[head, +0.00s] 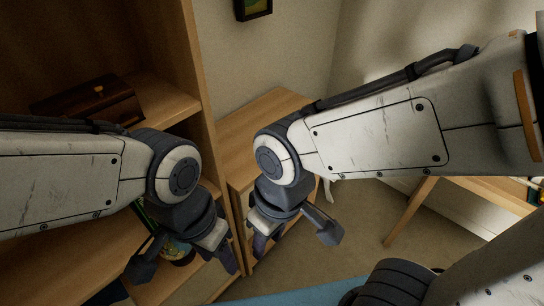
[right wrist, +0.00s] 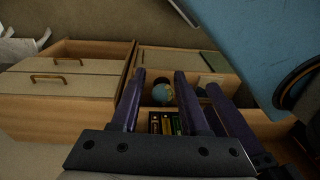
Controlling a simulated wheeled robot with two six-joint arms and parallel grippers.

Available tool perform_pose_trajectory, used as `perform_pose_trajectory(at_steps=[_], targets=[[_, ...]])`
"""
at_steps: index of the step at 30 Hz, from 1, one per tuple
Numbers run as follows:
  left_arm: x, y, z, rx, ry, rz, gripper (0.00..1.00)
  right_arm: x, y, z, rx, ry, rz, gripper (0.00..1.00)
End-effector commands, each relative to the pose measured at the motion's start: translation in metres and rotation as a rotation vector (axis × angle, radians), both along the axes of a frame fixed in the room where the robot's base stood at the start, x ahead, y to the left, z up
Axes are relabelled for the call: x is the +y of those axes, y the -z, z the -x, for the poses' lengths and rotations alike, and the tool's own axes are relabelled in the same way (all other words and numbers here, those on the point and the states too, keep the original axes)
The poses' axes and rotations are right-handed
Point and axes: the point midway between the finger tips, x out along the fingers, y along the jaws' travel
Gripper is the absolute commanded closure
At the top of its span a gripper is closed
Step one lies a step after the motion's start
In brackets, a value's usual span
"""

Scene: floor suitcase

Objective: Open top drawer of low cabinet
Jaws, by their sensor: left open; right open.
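The low wooden cabinet (head: 262,118) stands between the tall shelf and the wall in the head view; my right arm partly covers its front. In the right wrist view, which looks upside down, its drawer fronts carry brass handles. The top drawer (right wrist: 75,86), with its handle (right wrist: 47,78), is lower in that picture. It appears shut. My right gripper (head: 265,243) is open and empty in front of the cabinet; its purple fingers also show in the right wrist view (right wrist: 176,82), apart from the handles. My left gripper (head: 222,258) is open and empty, by the tall shelf.
The tall wooden shelf (head: 190,62) holds a brown box (head: 92,100) and a globe (head: 178,250), close to my left arm. A wooden desk (head: 408,212) stands at right. A blue surface (head: 295,292) lies at the bottom.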

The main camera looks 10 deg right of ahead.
Motion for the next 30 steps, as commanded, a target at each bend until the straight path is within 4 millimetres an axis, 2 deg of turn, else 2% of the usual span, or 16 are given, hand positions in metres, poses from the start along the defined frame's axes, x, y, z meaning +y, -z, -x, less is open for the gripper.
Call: perform_pose_trajectory(at_steps=[1,2,5,6,10,12,15,18,21,24,27,30], targets=[[0.000,0.018,0.000,0.000,0.000,0.000,0.50,0.002,0.024,-0.016,-0.033,-0.012,-0.011,0.55],[0.000,0.026,0.000,0.000,0.000,0.000,0.50,0.005,0.035,-0.028,-0.063,-0.028,-0.021,0.55],[0.000,0.057,0.000,0.001,0.000,-0.001,0.50,0.010,0.081,-0.083,-0.205,-0.102,-0.048,0.55],[0.000,0.071,0.000,0.001,0.000,-0.001,0.50,0.010,0.100,-0.109,-0.277,-0.140,-0.050,0.55],[0.000,0.113,0.000,0.001,0.000,-0.001,0.50,-0.003,0.158,-0.191,-0.526,-0.264,-0.012,0.55],[0.000,0.134,0.000,0.001,0.000,-0.001,0.50,-0.021,0.187,-0.230,-0.658,-0.321,0.055,0.55],[0.000,0.165,0.000,0.001,0.000,-0.001,0.50,-0.053,0.226,-0.278,-0.835,-0.413,0.179,0.55],[0.000,0.195,0.000,0.001,0.000,-0.001,0.50,-0.092,0.262,-0.312,-0.984,-0.496,0.345,0.55],[0.000,0.219,0.000,0.001,0.000,-0.001,0.50,-0.130,0.289,-0.333,-1.096,-0.564,0.527,0.55],[0.000,0.237,0.000,0.001,0.000,-0.001,0.50,-0.163,0.307,-0.341,-1.165,-0.613,0.696,0.55],[0.000,0.248,0.000,0.001,0.000,-0.001,0.50,-0.184,0.316,-0.343,-1.204,-0.645,0.823,0.55],[0.000,0.252,0.000,0.000,0.000,0.000,0.50,-0.196,0.319,-0.343,-1.223,-0.662,0.900,0.55]])
